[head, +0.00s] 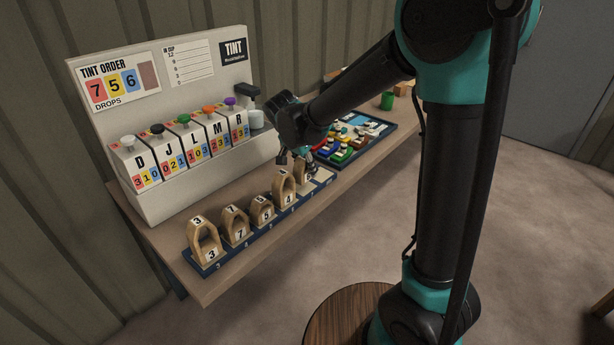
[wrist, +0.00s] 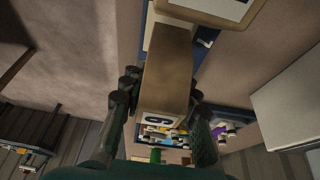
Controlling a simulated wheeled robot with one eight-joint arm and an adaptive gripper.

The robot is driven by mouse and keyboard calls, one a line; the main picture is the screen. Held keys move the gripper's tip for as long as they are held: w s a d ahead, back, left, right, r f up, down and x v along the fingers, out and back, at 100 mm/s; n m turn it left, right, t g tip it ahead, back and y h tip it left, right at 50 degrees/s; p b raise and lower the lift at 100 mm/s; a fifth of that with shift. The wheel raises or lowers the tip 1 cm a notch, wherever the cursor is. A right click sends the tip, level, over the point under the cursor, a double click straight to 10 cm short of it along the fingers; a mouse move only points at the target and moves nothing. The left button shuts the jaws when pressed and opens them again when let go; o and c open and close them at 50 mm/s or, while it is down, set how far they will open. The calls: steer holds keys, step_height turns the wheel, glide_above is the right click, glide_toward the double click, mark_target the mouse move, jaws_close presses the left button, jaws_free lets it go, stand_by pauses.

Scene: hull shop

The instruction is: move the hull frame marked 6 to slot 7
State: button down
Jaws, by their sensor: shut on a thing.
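The blue hull rack (head: 232,254) runs along the bench's front edge with several arched wooden frames in it. From the near end they are a frame marked 3 (head: 206,235), one marked 7 (head: 235,217), one with a mark too small to read surely (head: 262,203), and one marked 4 (head: 287,183). My gripper (head: 301,153) is at the far part of the rack, shut on another wooden hull frame (head: 311,171), whose mark I cannot read. In the wrist view my gripper (wrist: 162,92) has its fingers on both sides of this frame (wrist: 170,62). I cannot tell whether it still touches the rack.
A tint stand (head: 150,88) with several lettered dispensers stands behind the rack. A dark tray (head: 376,136) with coloured pieces lies beyond the rack's far end, and a green cup (head: 387,100) stands behind it. The frame marked 4 is close to my gripper.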

mark_target(307, 176)
steer(key=shift+f, duration=1.65)
steer(key=c, duration=1.1)
jaws_free()
steer(key=shift+f, duration=0.1)
steer(key=shift+c, duration=0.2)
